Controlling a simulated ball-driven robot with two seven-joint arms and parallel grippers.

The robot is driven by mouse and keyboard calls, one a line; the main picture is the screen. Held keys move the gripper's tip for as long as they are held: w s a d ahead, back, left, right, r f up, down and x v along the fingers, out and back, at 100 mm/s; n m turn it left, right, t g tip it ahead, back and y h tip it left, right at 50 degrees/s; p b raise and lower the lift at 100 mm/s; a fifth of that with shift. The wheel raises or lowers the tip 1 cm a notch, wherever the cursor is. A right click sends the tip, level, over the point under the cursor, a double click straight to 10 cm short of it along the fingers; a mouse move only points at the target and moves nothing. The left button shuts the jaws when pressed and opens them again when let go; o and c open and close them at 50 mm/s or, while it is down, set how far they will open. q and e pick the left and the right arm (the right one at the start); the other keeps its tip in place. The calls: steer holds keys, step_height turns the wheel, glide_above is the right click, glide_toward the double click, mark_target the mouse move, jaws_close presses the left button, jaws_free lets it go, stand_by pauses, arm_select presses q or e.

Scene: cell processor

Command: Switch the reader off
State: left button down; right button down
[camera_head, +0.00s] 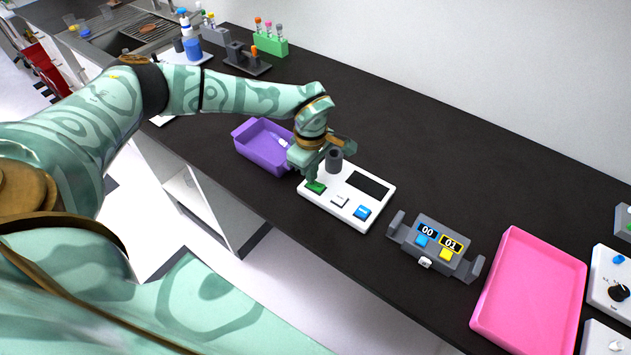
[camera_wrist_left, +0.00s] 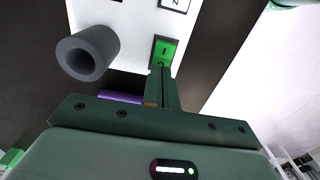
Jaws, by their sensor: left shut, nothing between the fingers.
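The reader (camera_head: 345,197) is a white box on the dark bench, with a dark screen, a grey round holder (camera_head: 334,160), a white button and a blue button (camera_head: 362,212). A green rocker switch (camera_head: 316,187) sits at its left corner. In the left wrist view the green switch (camera_wrist_left: 165,50) shows a line mark, and the holder (camera_wrist_left: 88,53) is to its left. My left gripper (camera_head: 313,180) points down at the switch, fingers shut and empty. The fingertips (camera_wrist_left: 160,72) cover the switch's near end; I cannot tell whether they touch it. My right gripper is not in view.
A purple tray (camera_head: 242,135) stands close on the left of the reader. A grey counter (camera_head: 437,232) reading 00 and 01 and a pink tray (camera_head: 575,290) stand to the right. Tube racks (camera_head: 270,45) are at the back. Bench behind the reader is clear.

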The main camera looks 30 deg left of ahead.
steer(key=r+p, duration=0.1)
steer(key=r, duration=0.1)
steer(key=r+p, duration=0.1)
steer(key=p, duration=0.1)
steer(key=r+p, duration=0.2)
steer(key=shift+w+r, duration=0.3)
